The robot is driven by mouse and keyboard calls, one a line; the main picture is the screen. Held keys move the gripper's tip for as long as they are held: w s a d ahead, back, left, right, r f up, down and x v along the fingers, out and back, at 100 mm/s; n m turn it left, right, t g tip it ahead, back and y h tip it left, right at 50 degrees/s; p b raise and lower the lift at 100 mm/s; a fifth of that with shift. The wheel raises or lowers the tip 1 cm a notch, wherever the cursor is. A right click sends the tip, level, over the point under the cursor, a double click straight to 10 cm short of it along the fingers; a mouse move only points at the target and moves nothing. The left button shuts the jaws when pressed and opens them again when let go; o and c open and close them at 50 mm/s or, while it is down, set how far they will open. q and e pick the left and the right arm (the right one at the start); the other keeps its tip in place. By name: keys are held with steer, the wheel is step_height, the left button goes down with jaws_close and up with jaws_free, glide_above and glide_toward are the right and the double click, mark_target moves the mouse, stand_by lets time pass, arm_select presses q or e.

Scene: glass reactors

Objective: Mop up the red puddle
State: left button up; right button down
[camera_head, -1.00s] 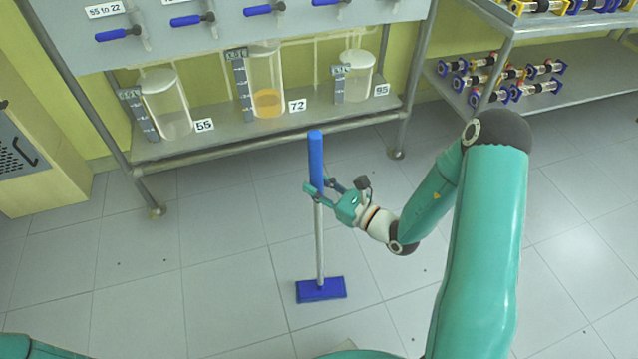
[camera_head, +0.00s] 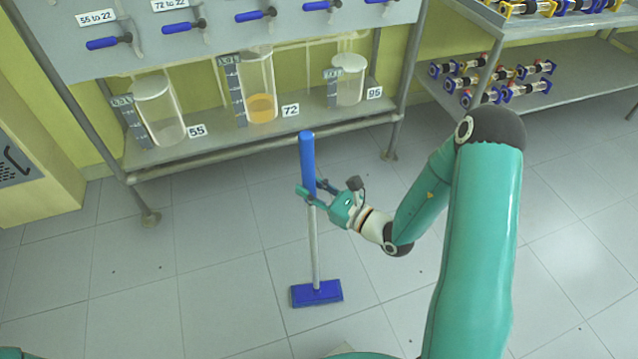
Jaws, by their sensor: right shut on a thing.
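A mop with a blue handle grip (camera_head: 307,160), a grey pole and a flat blue head (camera_head: 316,293) stands nearly upright in the middle of the view. My right gripper (camera_head: 310,190) is shut on the mop near the lower end of its blue grip. The mop head is at or close to the floor; I cannot tell if it touches. No red puddle shows in this view. My left gripper is not in view; only a bit of teal shows at the lower left edge.
A metal frame (camera_head: 270,140) holds glass vessels labelled 55, 72 and 95; the 72 vessel (camera_head: 262,108) has orange liquid. Blue-handled valves line the panel above. A cabinet (camera_head: 35,150) stands left, a steel shelf (camera_head: 570,90) right. The tiled floor (camera_head: 200,290) around the mop is clear.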

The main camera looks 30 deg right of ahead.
mark_target(314, 169)
steer(key=shift+d+r+p, duration=0.1)
steer(key=shift+r+p, duration=0.2)
steer(key=shift+r, duration=0.15)
arm_select(q)
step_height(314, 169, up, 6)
steer(key=p, duration=0.4)
arm_select(e)
steer(key=shift+r, duration=2.85)
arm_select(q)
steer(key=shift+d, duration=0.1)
